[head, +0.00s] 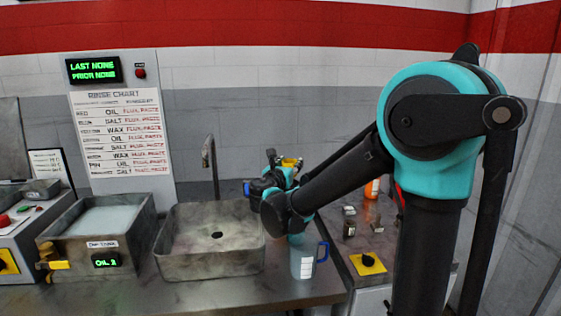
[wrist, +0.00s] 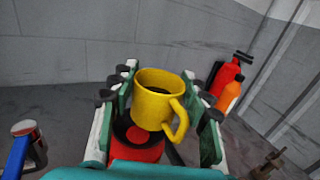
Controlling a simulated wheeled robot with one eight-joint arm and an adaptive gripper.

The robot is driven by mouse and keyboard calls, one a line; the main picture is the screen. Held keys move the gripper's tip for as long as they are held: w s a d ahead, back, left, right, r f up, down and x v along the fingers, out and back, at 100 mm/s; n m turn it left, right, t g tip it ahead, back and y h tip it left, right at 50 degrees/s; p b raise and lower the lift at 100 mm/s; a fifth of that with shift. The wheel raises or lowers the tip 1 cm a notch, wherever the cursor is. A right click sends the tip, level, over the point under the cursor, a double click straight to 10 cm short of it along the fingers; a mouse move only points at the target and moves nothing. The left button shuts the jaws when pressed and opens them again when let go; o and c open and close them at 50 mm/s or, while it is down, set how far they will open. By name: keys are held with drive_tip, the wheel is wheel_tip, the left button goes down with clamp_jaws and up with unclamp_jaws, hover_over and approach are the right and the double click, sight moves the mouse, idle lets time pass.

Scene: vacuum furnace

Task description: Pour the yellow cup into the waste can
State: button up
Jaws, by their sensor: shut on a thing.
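The yellow cup (wrist: 152,108) sits between the two fingers of my gripper (wrist: 163,92), which is shut on it. Its mouth faces up toward the wrist camera, its inside is dark, and its handle points to the lower right. In the head view a bit of the yellow cup (head: 291,162) shows at my gripper (head: 282,168), above the counter and right of the sink. I cannot pick out the waste can for certain.
A steel sink (head: 210,262) with a tap (head: 209,158) is on the left. A blue-handled jug (head: 302,262) stands below my gripper. Small dark containers (head: 349,222) stand to the right. A red extinguisher (wrist: 225,78) and an orange bottle (wrist: 229,96) are behind.

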drive_tip(key=shift+f, duration=1.2)
drive_tip(key=g, duration=0.1)
drive_tip(key=n+g, duration=0.1)
drive_tip(key=g, duration=0.1)
drive_tip(key=shift+f, duration=0.25)
drive_tip(key=g, duration=0.1)
drive_tip(key=n+g, duration=0.1)
drive_tip(key=shift+w+r+g+y, duration=0.15)
drive_tip(key=shift+r+g+y, duration=0.15)
drive_tip(key=shift+r, duration=0.1)
drive_tip(key=g, duration=0.1)
drive_tip(key=n+g, duration=0.1)
drive_tip(key=g, duration=0.1)
drive_tip(key=shift+w+r, duration=0.3)
drive_tip(key=shift+r, duration=0.1)
drive_tip(key=g, duration=0.1)
drive_tip(key=n+g, duration=0.1)
drive_tip(key=g, duration=0.1)
drive_tip(key=w+g, duration=0.1)
drive_tip(key=shift+a+r, duration=0.15)
drive_tip(key=shift+r, duration=0.15)
drive_tip(key=shift+w+n+g+h, duration=0.2)
drive_tip(key=shift+n+g+h, duration=0.3)
drive_tip(key=shift+g, duration=0.6)
drive_tip(key=shift+c, duration=0.2)
